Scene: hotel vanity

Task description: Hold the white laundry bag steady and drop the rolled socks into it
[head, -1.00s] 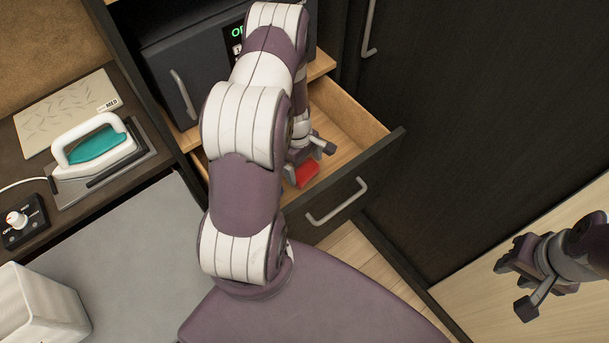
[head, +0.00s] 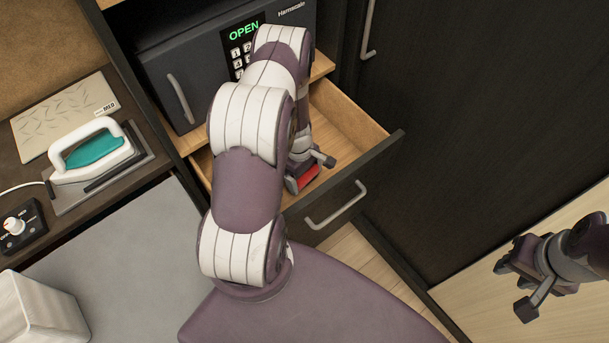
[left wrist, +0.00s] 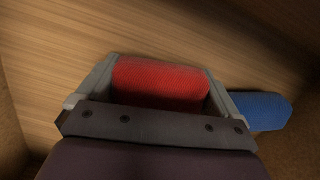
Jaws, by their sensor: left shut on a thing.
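The red rolled socks (left wrist: 162,84) lie between the fingers of my left gripper (left wrist: 155,95) in the left wrist view, and the gripper is shut on them. In the head view the red socks (head: 308,178) show partly beside my left gripper (head: 303,182), down inside the open drawer (head: 345,135). A white bag-like container (head: 40,308), likely the laundry bag, stands upright on the grey surface at the lower left, cut off by the picture edge.
A blue item (left wrist: 262,110) lies in the drawer beside my left gripper. A dark safe reading OPEN (head: 215,65) sits above the drawer. An iron (head: 92,155) and a dial box (head: 18,225) are on the left counter. The grey surface (head: 125,250) is mostly clear.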

